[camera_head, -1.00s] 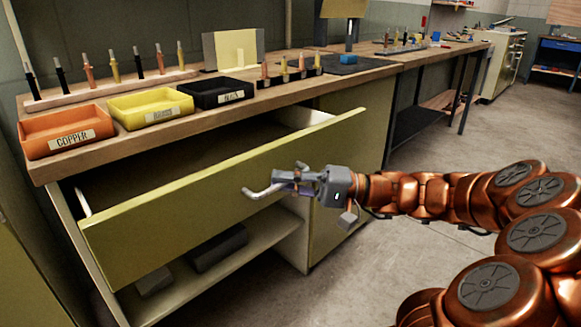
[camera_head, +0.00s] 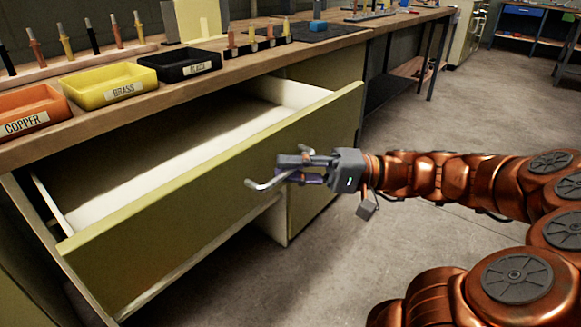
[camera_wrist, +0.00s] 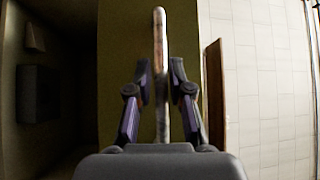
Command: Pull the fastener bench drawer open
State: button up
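The fastener bench drawer (camera_head: 150,235) stands pulled well out from under the bench top, its green-yellow front tilted across the picture and its pale inside showing empty where visible. Its grey bar handle (camera_head: 262,185) sticks out from the front. In the wrist view, the handle (camera_wrist: 160,35) runs between the two fingers (camera_wrist: 160,75), in front of the drawer front (camera_wrist: 122,40). The exact finger contact is hard to make out.
On the bench top stand the copper tray (camera_head: 30,112), brass tray (camera_head: 108,84) and black tray (camera_head: 186,65), with racks of upright fasteners behind and beside them. Clear concrete floor (camera_head: 440,150) lies to the right of the bench.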

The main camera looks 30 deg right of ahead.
dwell(0.3)
jog(key=v, duration=1.2)
jog(key=shift+a, duration=0.1)
jog(key=s+a+r+n+g+h+p, duration=0.1)
jog(key=s+a+r+g+h+p, duration=0.15)
jog(key=a+r+g+p, duration=0.55)
jog(key=s+a+r+n+g+h+p, duration=0.1)
jog(key=s+a+r+h+p, duration=0.2)
jog(key=a+p, duration=0.9)
jog(key=s+d+r+h+p, duration=0.2)
jog(key=s+r+h+p, duration=0.2)
jog(key=p, duration=0.7)
jog(key=s+d+r+n+h+p, duration=0.1)
jog(key=s+r+h+p, duration=0.3)
jog(key=r+h+p, duration=0.4)
notch_tip(320, 180, up, 2)
jog(key=p, duration=0.3)
jog(key=shift+s+d+p, duration=0.3)
jog(key=shift+d+p, duration=0.05)
jog(key=shift+p, duration=0.05)
jog(key=shift+d+h, duration=0.1)
jog(key=shift+h, duration=0.15)
